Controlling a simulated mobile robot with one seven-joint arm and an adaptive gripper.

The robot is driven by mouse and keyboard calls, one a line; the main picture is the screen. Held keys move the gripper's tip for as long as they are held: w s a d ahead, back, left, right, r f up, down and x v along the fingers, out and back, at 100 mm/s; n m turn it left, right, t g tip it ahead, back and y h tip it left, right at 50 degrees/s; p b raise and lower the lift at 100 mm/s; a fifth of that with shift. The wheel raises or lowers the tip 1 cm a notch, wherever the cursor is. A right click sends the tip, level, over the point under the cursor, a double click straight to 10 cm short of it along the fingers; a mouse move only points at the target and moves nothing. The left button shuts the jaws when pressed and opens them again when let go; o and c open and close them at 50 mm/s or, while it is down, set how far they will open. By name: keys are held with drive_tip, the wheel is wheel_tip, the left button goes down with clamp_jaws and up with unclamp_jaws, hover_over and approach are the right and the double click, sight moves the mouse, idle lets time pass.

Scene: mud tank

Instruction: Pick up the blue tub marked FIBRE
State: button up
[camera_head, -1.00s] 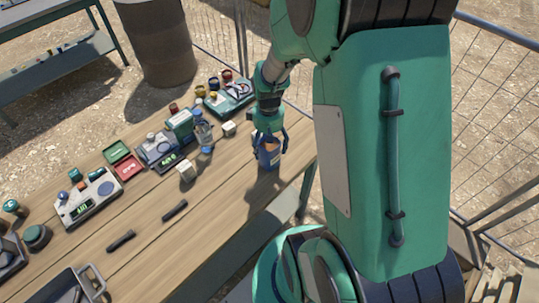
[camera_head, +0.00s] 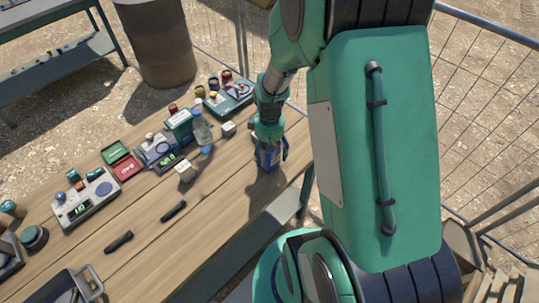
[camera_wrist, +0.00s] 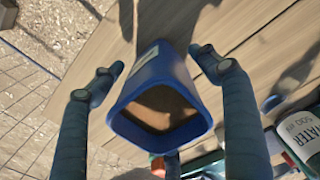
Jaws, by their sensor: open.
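The blue tub (camera_head: 267,156) stands upright on the wooden table, near its right end. In the wrist view the blue tub (camera_wrist: 165,66) is open at the top and holds brown material; a pale label shows on its side, with no readable word. My gripper (camera_head: 270,154) is over the tub, pointing down. In the wrist view my gripper (camera_wrist: 160,62) is open, with one finger on each side of the tub and a gap visible on both sides. The tub's lower part is partly hidden by the fingers in the head view.
A clear water bottle (camera_head: 201,130) and a pale cube (camera_head: 228,129) stand left of the tub. A scale (camera_head: 86,197), a red open case (camera_head: 124,165) and black bars (camera_head: 118,242) lie farther left. The front middle of the wooden table (camera_head: 190,235) is mostly bare.

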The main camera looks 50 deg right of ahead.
clamp_jaws()
idle(0.3)
drive_tip(key=shift+r, duration=0.5)
drive_tip(key=s+a+r+p, duration=0.3)
drive_tip(key=s+a, duration=0.5)
drive_tip(key=s, duration=0.5)
drive_tip(key=shift+s+a+r, duration=0.15)
drive_tip(key=shift+s+r, duration=0.15)
drive_tip(key=shift+r, duration=0.2)
